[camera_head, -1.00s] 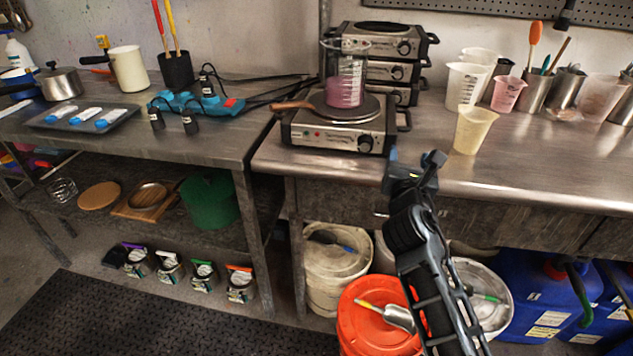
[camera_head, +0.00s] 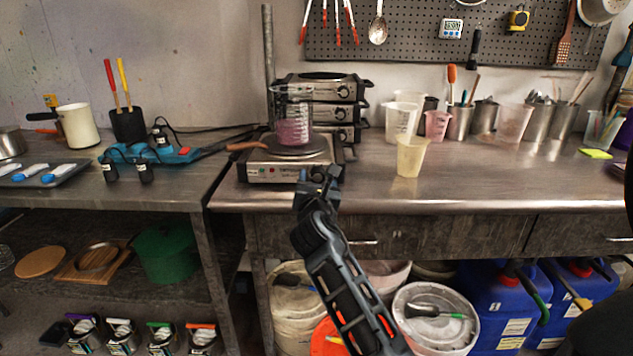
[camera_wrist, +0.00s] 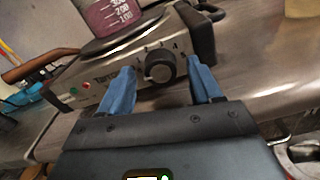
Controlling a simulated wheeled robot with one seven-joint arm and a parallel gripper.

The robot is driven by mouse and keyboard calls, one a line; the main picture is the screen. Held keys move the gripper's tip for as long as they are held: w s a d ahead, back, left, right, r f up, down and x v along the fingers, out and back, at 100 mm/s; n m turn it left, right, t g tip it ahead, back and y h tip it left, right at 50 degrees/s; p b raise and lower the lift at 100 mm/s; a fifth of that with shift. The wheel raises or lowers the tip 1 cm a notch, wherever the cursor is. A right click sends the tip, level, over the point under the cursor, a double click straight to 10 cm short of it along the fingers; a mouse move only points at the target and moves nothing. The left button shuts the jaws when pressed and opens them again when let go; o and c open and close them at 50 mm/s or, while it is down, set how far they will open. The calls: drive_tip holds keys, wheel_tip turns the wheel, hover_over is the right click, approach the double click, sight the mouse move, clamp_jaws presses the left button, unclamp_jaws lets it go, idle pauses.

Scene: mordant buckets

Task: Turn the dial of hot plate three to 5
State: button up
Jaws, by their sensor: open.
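A hot plate (camera_head: 262,172) stands at the front left of the right-hand steel bench, with a beaker of pink liquid (camera_head: 294,128) on its round top. I cannot read which number it bears. In the wrist view its round black dial (camera_wrist: 161,67) sits on the front panel (camera_wrist: 97,87), ringed by small printed numbers. Where the dial's mark points is unclear. My gripper (camera_wrist: 160,84) is open, its two blue fingers on either side of the dial and seemingly short of it. In the head view my gripper (camera_head: 318,178) is in front of the panel and hides the dial.
Several more hot plates (camera_head: 321,87) are stacked just behind. A wooden handle (camera_head: 247,146) sticks out left beside the beaker. A yellowish cup (camera_head: 411,157) stands to the right. The bench front (camera_head: 480,196) is clear there. Buckets (camera_head: 437,318) stand below.

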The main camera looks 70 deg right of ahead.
drive_tip(key=shift+d, duration=0.15)
drive_tip(key=shift+c, duration=0.4)
drive_tip(key=c, duration=1)
drive_tip(key=shift+o, duration=0.2)
